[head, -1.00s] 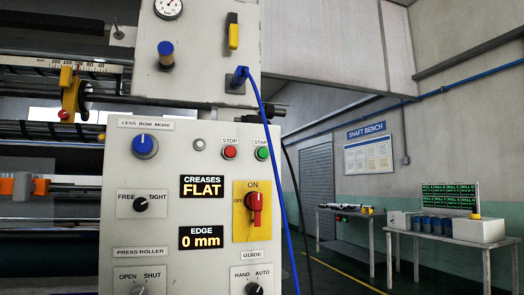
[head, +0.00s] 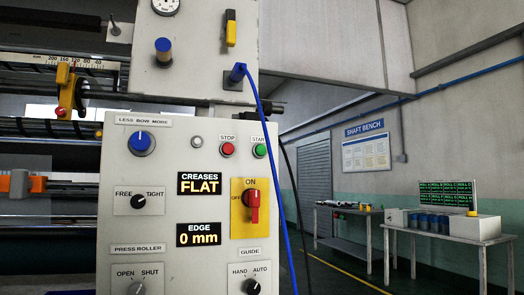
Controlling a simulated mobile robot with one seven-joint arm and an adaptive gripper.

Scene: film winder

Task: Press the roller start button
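The control panel (head: 165,220) fills the middle of the head view. The green start button (head: 259,151) sits at its upper right under a START label, which the blue cable partly covers. The red stop button (head: 227,149) is just to its left. The red rotary switch (head: 251,203) on a yellow plate points up at ON. The displays read CREASES FLAT (head: 199,184) and EDGE 0 mm (head: 199,234). The press roller knob (head: 136,288) is at the bottom, between OPEN and SHUT, partly cut off. My gripper is not in view.
A blue cable (head: 275,180) hangs from a socket on the upper box (head: 190,75), close beside the start button. Rollers and a ruler (head: 70,62) lie at left. Benches (head: 455,239) stand along the right wall. The floor between is clear.

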